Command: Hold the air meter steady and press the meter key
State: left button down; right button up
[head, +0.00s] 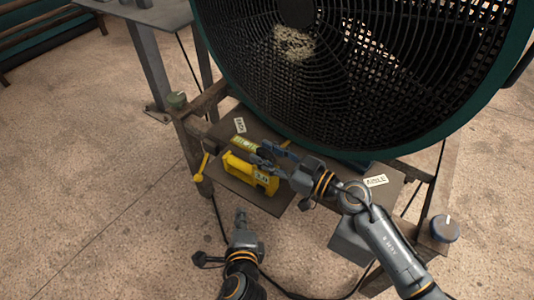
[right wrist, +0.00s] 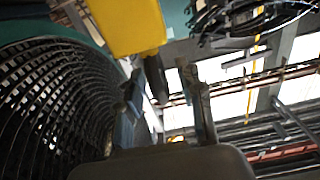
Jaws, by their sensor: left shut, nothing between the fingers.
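The yellow air meter (head: 240,170), with a small pale display on its front, is on the brown shelf (head: 280,205) below the big fan. A yellow-green and dark piece (head: 243,144) shows just above its body. My right gripper (head: 266,155) is close to the meter's upper right side. In the right wrist view, its fingers (right wrist: 166,105) are apart; a dark part shows between them, below a yellow block (right wrist: 125,25). I cannot tell whether they touch. My left gripper (head: 241,216) is shut and empty, below and in front of the shelf. I cannot make out the meter key.
The large dark fan (head: 350,70) with its grille stands right behind the shelf. A yellow lever (head: 202,167) is at the shelf's left, a blue-grey knob (head: 444,228) at the right. Labels lie on the shelf. Cables run on the floor, which is open at left (head: 80,180).

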jog(key=v, duration=1.2)
